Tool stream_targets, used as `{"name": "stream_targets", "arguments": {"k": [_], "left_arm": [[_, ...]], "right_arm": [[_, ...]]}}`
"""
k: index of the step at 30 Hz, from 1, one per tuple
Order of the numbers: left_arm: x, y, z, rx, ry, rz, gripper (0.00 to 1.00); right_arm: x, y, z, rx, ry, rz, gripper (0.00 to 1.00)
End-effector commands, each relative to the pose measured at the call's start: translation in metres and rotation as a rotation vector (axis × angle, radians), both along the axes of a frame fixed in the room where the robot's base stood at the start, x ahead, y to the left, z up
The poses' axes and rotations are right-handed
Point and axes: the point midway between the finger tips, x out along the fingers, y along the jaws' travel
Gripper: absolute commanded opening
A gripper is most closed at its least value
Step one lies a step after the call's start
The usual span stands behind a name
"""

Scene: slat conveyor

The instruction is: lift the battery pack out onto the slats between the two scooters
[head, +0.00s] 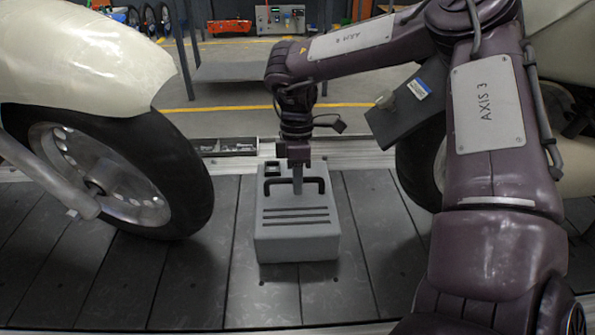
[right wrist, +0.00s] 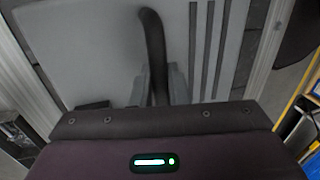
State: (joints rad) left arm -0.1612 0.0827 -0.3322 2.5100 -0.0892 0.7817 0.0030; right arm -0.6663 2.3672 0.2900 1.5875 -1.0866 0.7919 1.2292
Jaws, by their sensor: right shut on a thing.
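The battery pack (head: 297,237) is a grey box with dark grooves and a black handle on top. It is on or just above the dark slats (head: 200,285), between the two scooters; I cannot tell if its underside touches. My right gripper (head: 297,186) comes down from above and is shut on the pack's handle. In the right wrist view the dark handle (right wrist: 152,40) runs between the fingers, with the grey pack (right wrist: 90,45) behind it. The left scooter (head: 90,130) shows a cream body and front wheel. The right scooter (head: 560,50) is partly hidden by my arm. My left gripper is not in view.
A pale rail (head: 355,150) runs along the slats' far edge, behind the pack. A grey panel (head: 408,105) juts out beside the right scooter. Bare slats lie in front of the pack and on both sides of it. A workbench stands farther back.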

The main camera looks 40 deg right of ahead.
Motion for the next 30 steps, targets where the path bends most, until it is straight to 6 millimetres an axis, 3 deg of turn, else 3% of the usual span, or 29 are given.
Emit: {"name": "stream_targets", "arguments": {"k": [6, 7, 12, 21, 30], "left_arm": [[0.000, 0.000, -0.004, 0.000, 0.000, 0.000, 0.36], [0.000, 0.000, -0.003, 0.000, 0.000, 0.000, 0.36], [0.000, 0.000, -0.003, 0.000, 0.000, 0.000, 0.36], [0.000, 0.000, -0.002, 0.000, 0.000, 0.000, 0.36], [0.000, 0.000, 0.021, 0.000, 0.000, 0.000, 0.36]], "right_arm": [[0.001, 0.000, -0.004, 0.002, -0.004, -0.001, 0.00], [0.001, 0.000, -0.003, 0.002, -0.004, -0.001, 0.18], [0.001, 0.000, -0.003, 0.001, -0.003, -0.002, 0.40], [-0.001, -0.001, -0.004, 0.001, 0.003, -0.002, 0.40], [0.000, 0.000, 0.028, 0.000, 0.000, -0.001, 0.40]]}}
